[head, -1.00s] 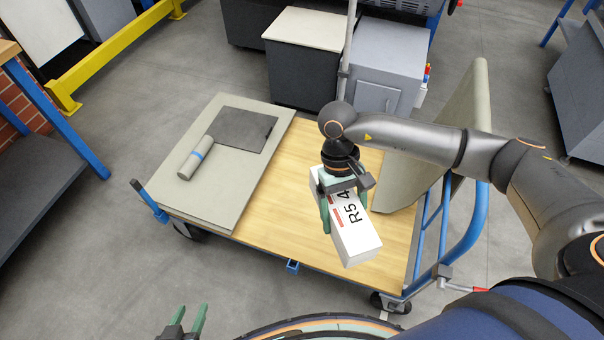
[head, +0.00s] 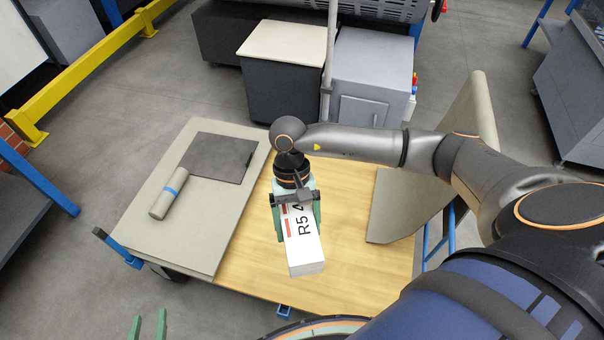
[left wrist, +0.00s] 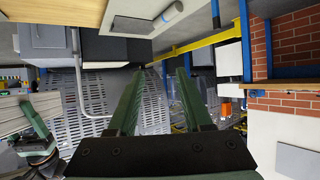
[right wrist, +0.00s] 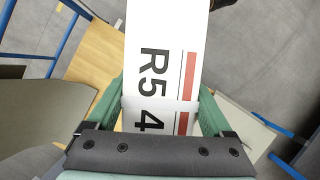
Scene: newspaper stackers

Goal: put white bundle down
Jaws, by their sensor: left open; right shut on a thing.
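The white bundle (head: 303,247) is a long white block with "R5 4" lettering and a red bar on top. My right gripper (head: 297,215) is shut on it, with one green finger on each side. It shows over the wooden deck of the cart (head: 250,275); whether it touches the deck I cannot tell. In the right wrist view the bundle (right wrist: 165,50) lies between the green fingers and runs away from the gripper. My left gripper (head: 148,326) is open and empty at the bottom edge of the head view; its spread fingers (left wrist: 158,90) show in the left wrist view.
Grey boards (head: 185,225) cover the cart's left side, with a dark sheet (head: 218,158) and a grey roll with a blue band (head: 168,193) on them. A bent grey sheet (head: 400,205) stands at the right by the blue rail. Bare wood lies around the bundle.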

